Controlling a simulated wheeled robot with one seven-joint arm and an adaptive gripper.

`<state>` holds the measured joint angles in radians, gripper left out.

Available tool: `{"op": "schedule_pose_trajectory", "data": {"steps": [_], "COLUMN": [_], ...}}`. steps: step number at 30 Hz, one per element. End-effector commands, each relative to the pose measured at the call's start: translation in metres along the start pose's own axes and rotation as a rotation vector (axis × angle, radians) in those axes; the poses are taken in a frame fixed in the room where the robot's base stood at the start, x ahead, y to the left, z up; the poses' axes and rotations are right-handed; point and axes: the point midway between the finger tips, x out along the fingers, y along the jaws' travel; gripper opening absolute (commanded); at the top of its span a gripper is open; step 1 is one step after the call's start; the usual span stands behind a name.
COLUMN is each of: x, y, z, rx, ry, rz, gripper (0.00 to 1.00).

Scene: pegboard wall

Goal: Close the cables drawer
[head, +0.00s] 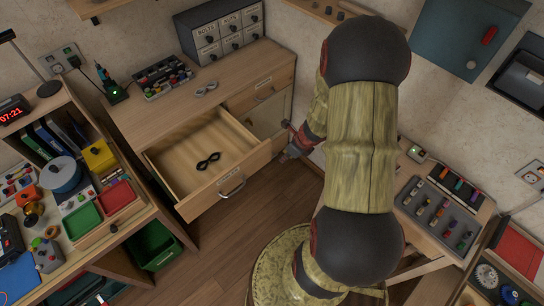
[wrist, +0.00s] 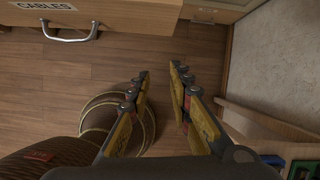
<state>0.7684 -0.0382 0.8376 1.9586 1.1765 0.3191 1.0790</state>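The cables drawer (head: 238,187) is pulled well out of the wooden cabinet, with a dark looped cable (head: 208,161) lying inside. Its front carries a curved metal handle (head: 232,187). In the wrist view the drawer front (wrist: 130,18), the CABLES label (wrist: 47,6) and the handle (wrist: 70,34) show along the top left. My gripper (head: 286,155) is just right of the drawer front's right end in the head view, apart from the handle. In the wrist view my gripper (wrist: 159,70) is open, with nothing between its fingers.
A shut drawer (head: 258,96) and a cupboard door (head: 268,115) are right of the open drawer. A workbench with trays, a blue pot (head: 62,175) and tools stands at left. A side table (head: 438,220) stands at right. The wooden floor before the drawer is clear.

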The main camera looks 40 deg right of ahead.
Motion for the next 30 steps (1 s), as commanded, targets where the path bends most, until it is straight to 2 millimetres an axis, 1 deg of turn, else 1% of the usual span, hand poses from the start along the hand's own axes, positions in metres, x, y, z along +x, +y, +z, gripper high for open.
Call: {"op": "schedule_pose_trajectory", "data": {"steps": [1,3,7,10,14,24,27,30], "x": [0.000,0.000,0.005,0.016,0.040,0.107,0.106,0.110], "y": [-0.003,-0.006,-0.006,-0.006,-0.006,-0.008,-0.010,-0.012], "z": [-0.002,-0.003,-0.004,-0.004,-0.005,-0.005,0.012,0.022], "rx": [0.057,0.108,0.141,0.142,0.137,0.136,0.133,0.134], "ry": [0.005,0.009,0.010,0.010,0.010,0.009,0.008,0.009], "rz": [-0.015,-0.025,-0.027,-0.026,-0.025,-0.024,-0.025,-0.026], "gripper": [0.16,0.12,0.05,0.00,0.00,0.00,0.00,0.00]}}
